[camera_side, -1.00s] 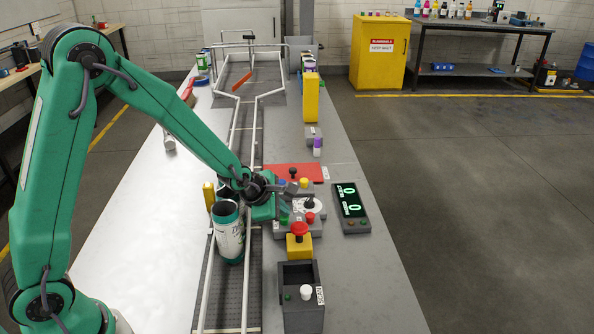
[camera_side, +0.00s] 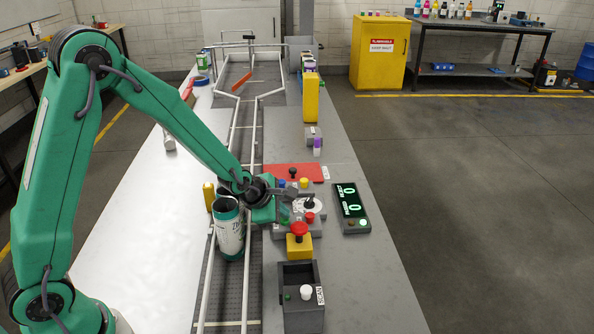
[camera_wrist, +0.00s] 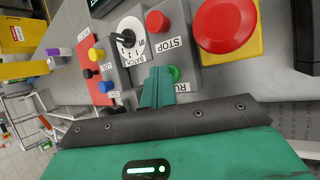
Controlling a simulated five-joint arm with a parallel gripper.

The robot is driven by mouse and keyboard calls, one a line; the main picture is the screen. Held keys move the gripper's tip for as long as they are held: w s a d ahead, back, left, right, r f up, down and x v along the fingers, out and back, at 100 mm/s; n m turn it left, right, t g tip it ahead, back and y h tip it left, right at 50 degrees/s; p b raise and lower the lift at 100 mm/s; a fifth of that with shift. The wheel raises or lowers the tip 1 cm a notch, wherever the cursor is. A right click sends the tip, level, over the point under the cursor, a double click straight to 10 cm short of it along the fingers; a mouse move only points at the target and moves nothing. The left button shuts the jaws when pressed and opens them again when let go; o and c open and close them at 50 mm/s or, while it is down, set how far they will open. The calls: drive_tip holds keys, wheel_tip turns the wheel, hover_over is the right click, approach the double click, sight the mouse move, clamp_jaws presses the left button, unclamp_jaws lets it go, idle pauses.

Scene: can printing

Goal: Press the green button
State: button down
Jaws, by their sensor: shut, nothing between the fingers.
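The green button (camera_wrist: 174,73) sits on the grey control box beside the RUN label, just below the red STOP button (camera_wrist: 157,22) in the wrist view. My gripper (camera_wrist: 158,84) is shut and empty. Its green fingertips are right beside the green button and partly cover the label. I cannot tell if they touch the button. In the side view my gripper (camera_side: 279,212) is low at the left edge of the control box (camera_side: 297,228), and the green button is hard to make out there.
A red mushroom button (camera_side: 299,229) on a yellow base stands close by. A white and green can (camera_side: 229,230) stands on the conveyor beside my gripper. The counter panel (camera_side: 350,205) reads 0 and 0. A grey SCAN box (camera_side: 301,313) lies in front.

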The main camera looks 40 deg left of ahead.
sight(282, 221)
idle(0.6)
drive_tip(key=shift+r, duration=1.15)
drive_tip(key=shift+r, duration=0.15)
wheel_tip(282, 221, up, 5)
drive_tip(key=shift+f, duration=0.1)
idle(0.3)
idle(0.6)
